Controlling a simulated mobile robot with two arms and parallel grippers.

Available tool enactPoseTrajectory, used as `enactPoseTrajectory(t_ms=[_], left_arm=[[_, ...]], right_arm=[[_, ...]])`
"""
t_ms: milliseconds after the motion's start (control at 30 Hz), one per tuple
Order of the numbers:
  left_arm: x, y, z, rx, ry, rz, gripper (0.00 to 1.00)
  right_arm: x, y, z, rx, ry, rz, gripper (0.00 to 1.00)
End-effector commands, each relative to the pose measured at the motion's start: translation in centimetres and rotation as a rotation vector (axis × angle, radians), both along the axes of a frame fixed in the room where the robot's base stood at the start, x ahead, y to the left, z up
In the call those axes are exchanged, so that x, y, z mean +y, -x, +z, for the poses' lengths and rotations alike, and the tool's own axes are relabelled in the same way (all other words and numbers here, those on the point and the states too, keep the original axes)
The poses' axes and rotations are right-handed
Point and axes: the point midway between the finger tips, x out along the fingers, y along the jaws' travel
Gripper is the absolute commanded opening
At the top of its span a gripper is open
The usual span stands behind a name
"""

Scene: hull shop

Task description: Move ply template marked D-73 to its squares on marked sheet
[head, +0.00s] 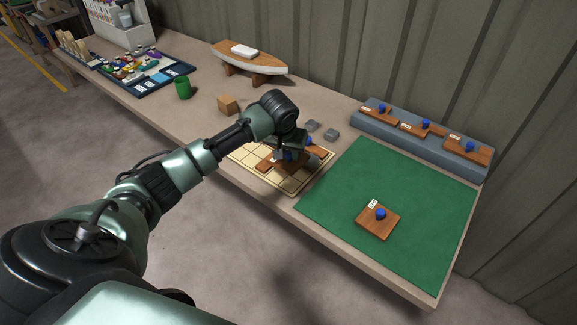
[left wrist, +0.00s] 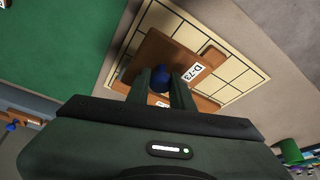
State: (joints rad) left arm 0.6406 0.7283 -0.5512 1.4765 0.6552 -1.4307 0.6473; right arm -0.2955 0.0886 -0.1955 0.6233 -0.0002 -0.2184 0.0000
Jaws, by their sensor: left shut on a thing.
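The brown ply template (left wrist: 150,48) with a white D-73 label and a blue knob is in the left wrist view. My left gripper (left wrist: 162,82) is shut on its knob. In the head view, my left gripper (head: 291,150) hides much of the template (head: 266,164). The template is over the pale gridded marked sheet (head: 289,185), whose bare squares also show in the left wrist view (left wrist: 236,76). I cannot tell whether it touches the sheet or hangs just above it. My right gripper is in neither view.
A green mat (head: 410,190) right of the sheet bears another knobbed template (head: 374,223). A grey rack (head: 410,145) along the wall holds several more. Two small grey blocks (head: 331,135), a wooden block (head: 228,105), a green cup (head: 183,88) and a boat model (head: 250,62) stand behind the sheet.

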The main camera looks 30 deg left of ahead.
Motion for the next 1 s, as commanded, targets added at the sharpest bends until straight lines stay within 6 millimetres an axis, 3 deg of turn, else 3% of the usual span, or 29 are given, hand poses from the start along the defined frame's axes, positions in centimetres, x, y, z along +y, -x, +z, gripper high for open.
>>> enactPoseTrajectory(t_ms=[167,500,933,967,1000], left_arm=[[-0.1,0.0,-2.0,0.000,0.001,0.000,0.00],[-0.1,0.0,-6.2,0.001,0.001,0.000,0.00],[-0.1,0.0,-6.8,-0.002,0.001,-0.001,0.00],[-0.1,0.0,-6.7,-0.002,0.001,-0.001,0.31],[-0.1,0.0,-6.7,-0.002,0.001,-0.001,0.42]], right_arm=[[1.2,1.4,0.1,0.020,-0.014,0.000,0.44],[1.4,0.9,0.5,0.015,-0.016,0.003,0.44],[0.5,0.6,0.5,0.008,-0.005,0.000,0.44],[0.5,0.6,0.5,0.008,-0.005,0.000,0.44],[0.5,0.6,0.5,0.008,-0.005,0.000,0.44]])
